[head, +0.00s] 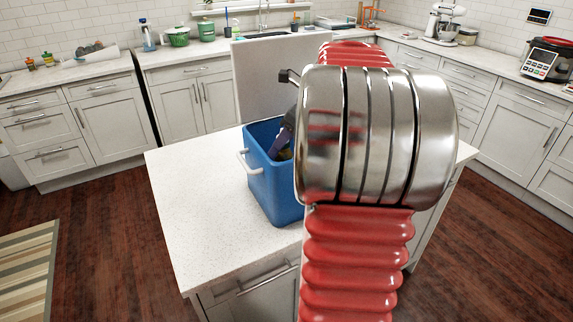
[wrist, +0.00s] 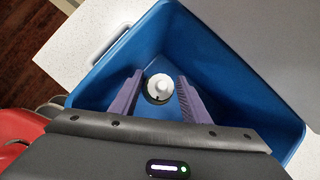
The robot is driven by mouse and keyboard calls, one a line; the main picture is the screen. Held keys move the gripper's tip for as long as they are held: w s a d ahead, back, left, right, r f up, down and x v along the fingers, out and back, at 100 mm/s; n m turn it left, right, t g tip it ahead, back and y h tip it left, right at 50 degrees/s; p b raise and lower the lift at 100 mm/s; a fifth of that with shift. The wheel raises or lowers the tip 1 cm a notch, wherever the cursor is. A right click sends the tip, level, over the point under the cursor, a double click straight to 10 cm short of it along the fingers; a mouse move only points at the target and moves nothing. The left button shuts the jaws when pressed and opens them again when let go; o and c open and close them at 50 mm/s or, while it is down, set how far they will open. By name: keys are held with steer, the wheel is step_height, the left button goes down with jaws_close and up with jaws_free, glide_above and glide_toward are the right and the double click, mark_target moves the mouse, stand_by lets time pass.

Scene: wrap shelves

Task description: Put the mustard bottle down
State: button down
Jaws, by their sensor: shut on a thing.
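The mustard bottle shows in the wrist view mainly as its white cap (wrist: 159,86), seen from above between the purple fingers. My gripper (wrist: 159,80) is shut on the bottle, pointing down into a blue bin (wrist: 70,88). In the head view, the bin (head: 272,195) stands on the white island counter.
The bin has a white handle (head: 243,162) on its left side. The island counter (head: 205,215) is bare left of the bin. A white panel (head: 262,80) rises behind the bin. My arm hides the counter's right part.

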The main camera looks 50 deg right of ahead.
steer(key=shift+f, duration=1)
steer(key=shift+f, duration=1.85)
steer(key=c, duration=1)
jaws_free()
steer(key=shift+f, duration=0.1)
steer(key=v, duration=1.2)
